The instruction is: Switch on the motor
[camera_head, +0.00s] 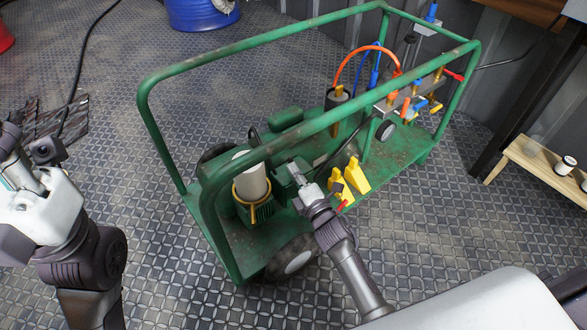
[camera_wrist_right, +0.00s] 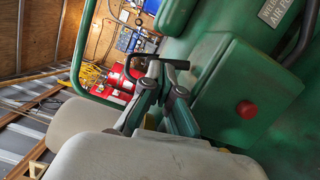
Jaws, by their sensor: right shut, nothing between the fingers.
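The green motor unit (camera_head: 282,183) sits on the green-framed cart (camera_head: 400,148), beside a white cylinder (camera_head: 250,178). In the right wrist view, a green box (camera_wrist_right: 250,85) on it carries a round red button (camera_wrist_right: 247,110). Contact between fingers and motor cannot be told. My left gripper (camera_head: 22,160) is at the left edge, away from the cart; its fingers are unclear.
The cart's green tube rails (camera_head: 310,128) surround the motor. Yellow parts (camera_head: 355,175) stand right of my right gripper. Hoses and valves (camera_head: 405,100) fill the cart's far right end. A wooden bench (camera_head: 535,165) is at right.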

